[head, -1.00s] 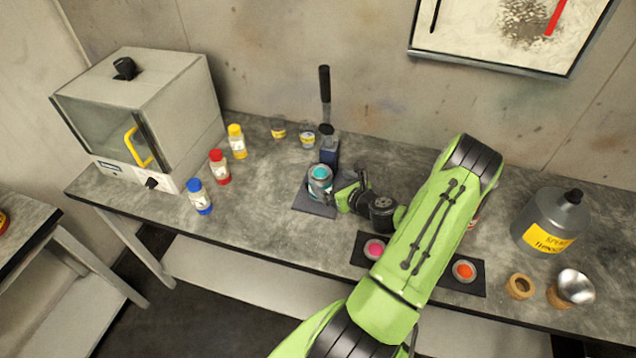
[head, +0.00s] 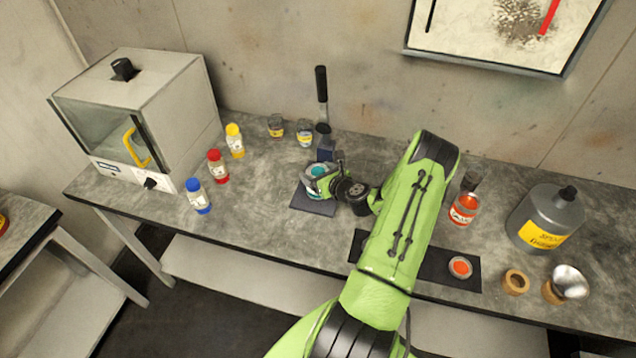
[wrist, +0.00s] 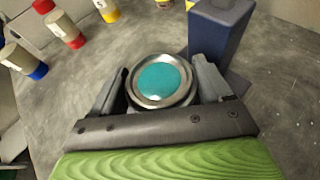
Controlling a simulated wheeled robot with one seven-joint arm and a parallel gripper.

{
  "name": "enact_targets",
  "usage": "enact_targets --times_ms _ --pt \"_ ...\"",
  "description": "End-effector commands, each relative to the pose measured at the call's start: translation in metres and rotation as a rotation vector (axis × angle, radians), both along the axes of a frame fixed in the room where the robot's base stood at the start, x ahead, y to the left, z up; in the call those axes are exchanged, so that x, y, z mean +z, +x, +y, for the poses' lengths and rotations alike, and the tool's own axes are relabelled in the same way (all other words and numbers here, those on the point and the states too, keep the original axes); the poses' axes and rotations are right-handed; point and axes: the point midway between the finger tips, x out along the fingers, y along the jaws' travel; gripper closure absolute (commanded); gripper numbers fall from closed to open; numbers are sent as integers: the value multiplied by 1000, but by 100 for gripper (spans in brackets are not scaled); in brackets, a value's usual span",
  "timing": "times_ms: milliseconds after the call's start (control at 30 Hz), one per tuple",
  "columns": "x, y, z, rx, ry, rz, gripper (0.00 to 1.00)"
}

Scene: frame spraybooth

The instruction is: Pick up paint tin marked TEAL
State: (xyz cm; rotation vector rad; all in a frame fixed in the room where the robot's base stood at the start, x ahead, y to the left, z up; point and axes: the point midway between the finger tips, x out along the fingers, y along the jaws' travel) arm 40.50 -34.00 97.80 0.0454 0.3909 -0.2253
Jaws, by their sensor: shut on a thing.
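The paint tin (head: 317,170) with teal paint stands on a dark mat (head: 313,203) in front of the dark blue press with the black lever. In the wrist view the tin (wrist: 161,80) is seen from above, a round metal rim around teal paint, between the two dark fingers. My gripper (head: 316,178) is shut on the tin, a finger on either side of it. The marking on the tin cannot be read here. Whether the tin is clear of the mat cannot be told.
The dark blue press (wrist: 222,30) stands close behind the tin. Bottles with yellow (head: 235,140), red (head: 217,166) and blue (head: 198,196) caps stand to the left. A dark strip holds an orange tin (head: 460,267). A grey thinner can (head: 546,218) stands right.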

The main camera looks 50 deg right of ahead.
Motion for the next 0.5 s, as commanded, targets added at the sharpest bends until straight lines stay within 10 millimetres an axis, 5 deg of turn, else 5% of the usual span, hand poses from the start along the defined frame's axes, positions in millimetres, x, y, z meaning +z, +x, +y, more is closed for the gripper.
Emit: enact_targets --times_ms 133,500 --pt "0 0 0 0 -1 0 67" --pt "10 0 0 0 -1 -2 68"
